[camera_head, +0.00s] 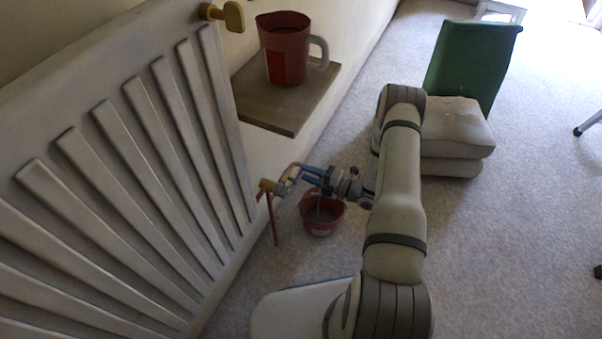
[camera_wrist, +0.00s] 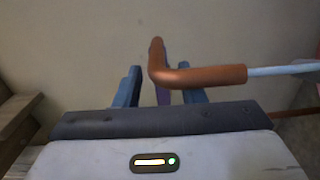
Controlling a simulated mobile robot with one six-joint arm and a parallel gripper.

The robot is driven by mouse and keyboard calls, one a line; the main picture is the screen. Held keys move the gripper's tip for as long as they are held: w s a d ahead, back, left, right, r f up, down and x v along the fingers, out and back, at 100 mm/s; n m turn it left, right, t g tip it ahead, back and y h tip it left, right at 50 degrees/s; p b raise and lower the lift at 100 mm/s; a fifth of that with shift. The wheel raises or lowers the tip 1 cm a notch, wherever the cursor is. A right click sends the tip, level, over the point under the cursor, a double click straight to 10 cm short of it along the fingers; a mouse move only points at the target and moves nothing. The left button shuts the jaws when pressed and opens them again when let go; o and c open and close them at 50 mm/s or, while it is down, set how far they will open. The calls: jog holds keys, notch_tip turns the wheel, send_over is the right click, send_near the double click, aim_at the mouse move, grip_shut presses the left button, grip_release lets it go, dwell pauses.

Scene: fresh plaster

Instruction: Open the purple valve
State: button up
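The purple valve shows in the wrist view as a narrow purple piece (camera_wrist: 163,94), partly hidden behind a copper elbow pipe (camera_wrist: 205,76). My gripper (camera_wrist: 162,85) has two blue fingers set apart, one to the left and one to the right of the purple piece. A gap shows on the left; the copper pipe crosses in front of the right finger. In the head view my gripper (camera_head: 312,176) is at the pipework beside the radiator's (camera_head: 130,180) lower right end, above a red bucket (camera_head: 322,214). The valve is too small to make out clearly there.
A wooden wall shelf (camera_head: 272,112) holding a red mug (camera_head: 284,55) is above and behind the gripper. A yellow knob (camera_head: 233,16) sits at the radiator's top. Stacked cushions (camera_head: 455,135) and a green panel (camera_head: 472,62) stand behind my arm. Carpet on the right is mostly clear.

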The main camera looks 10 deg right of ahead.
jog(key=v, duration=1.1)
jog(key=shift+d, duration=0.1)
